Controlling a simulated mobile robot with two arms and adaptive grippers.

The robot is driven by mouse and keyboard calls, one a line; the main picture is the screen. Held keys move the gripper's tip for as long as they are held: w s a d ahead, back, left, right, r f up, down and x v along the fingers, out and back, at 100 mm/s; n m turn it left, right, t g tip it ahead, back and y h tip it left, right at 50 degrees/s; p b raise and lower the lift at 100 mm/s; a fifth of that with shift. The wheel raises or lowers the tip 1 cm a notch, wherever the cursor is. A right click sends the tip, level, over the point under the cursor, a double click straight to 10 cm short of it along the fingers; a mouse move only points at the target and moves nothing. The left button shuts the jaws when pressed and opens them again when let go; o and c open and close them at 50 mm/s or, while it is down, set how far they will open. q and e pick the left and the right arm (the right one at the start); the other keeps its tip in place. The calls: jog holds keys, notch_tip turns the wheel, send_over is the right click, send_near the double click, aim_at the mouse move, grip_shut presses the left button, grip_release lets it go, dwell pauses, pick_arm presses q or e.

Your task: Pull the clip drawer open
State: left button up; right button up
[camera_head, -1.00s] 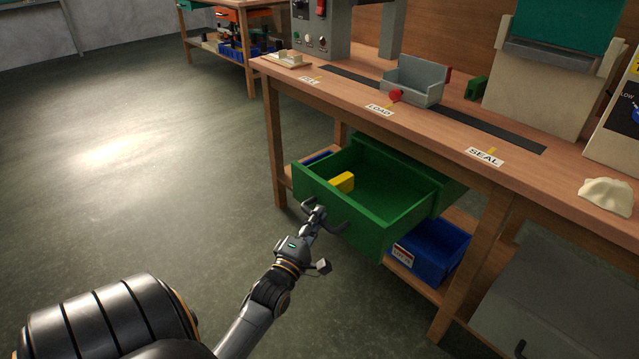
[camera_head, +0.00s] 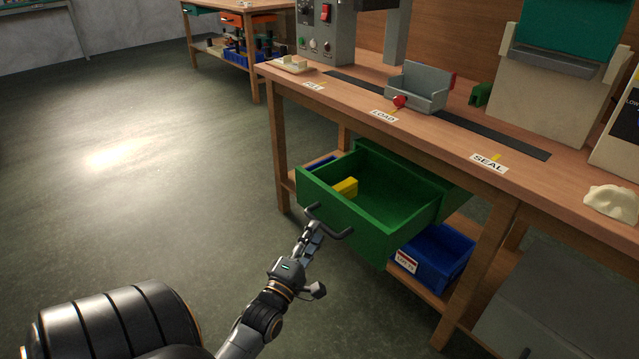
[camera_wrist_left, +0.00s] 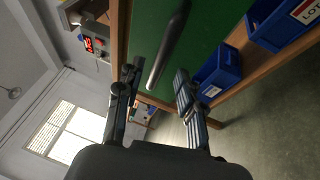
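The green clip drawer (camera_head: 345,221) is pulled well out from under the bench, and a yellow block (camera_head: 345,187) lies inside it. Its dark bar handle (camera_head: 340,234) is on the front face. My left gripper (camera_head: 314,229) is just in front of the handle. In the left wrist view, the left gripper (camera_wrist_left: 156,80) has its two fingers apart, with the handle (camera_wrist_left: 168,45) ahead of the gap between them and not clamped. The green drawer front (camera_wrist_left: 205,30) fills the space behind the handle. My right gripper is not in view.
The wooden bench (camera_head: 440,146) carries a grey fixture (camera_head: 418,88) with a red knob. A blue bin (camera_head: 436,256) stands on the lower shelf, right of the drawer. A bench leg (camera_head: 476,268) stands farther right. The floor (camera_head: 150,190) to the left is clear.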

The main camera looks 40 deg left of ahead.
pick_arm(q)
jog(key=v, duration=0.8)
